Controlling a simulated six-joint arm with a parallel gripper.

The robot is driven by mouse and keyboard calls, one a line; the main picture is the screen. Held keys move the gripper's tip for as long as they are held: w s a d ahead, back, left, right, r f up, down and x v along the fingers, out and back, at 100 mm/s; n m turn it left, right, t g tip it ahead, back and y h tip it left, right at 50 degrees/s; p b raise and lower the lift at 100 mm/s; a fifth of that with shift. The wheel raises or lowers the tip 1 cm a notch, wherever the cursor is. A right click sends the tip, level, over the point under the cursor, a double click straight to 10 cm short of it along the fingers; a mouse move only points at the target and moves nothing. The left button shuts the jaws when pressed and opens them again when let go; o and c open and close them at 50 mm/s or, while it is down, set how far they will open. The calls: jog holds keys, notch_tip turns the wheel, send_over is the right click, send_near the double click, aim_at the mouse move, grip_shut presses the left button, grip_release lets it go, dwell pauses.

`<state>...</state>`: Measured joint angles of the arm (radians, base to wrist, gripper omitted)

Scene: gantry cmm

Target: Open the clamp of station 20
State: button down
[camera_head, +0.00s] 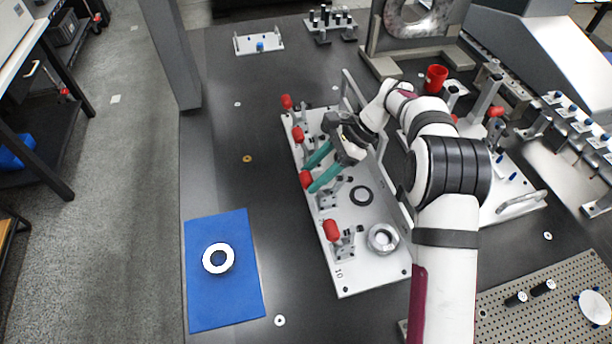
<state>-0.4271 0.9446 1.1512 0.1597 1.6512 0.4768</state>
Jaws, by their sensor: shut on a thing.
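A white fixture plate (352,278) carries a row of several toggle clamps with red handles. My gripper (309,177) has teal fingers and reaches in from the right, shut on the red handle (306,180) of the second clamp from the near end. That clamp's base (327,200) shows partly below the fingers. The nearest clamp has its red handle (331,230) standing up, with a mark like "10" beside it on the plate. No number 20 is readable. Two farther red handles (298,134) (287,101) stand beyond my gripper.
A metal ring (382,238) and a dark ring (361,195) sit on the plate near the held clamp. A blue mat (205,283) with a white ring (218,258) lies at left. A grey post (172,55) stands behind. The dark table between mat and plate is mostly clear.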

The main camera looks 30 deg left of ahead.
jog(key=shift+w+d, duration=0.7)
jog(key=shift+w, duration=0.05)
jog(key=shift+f, duration=0.1)
jog(key=shift+c, duration=1.4)
grip_release()
jog(key=shift+s, duration=0.1)
jog(key=v, duration=1.2)
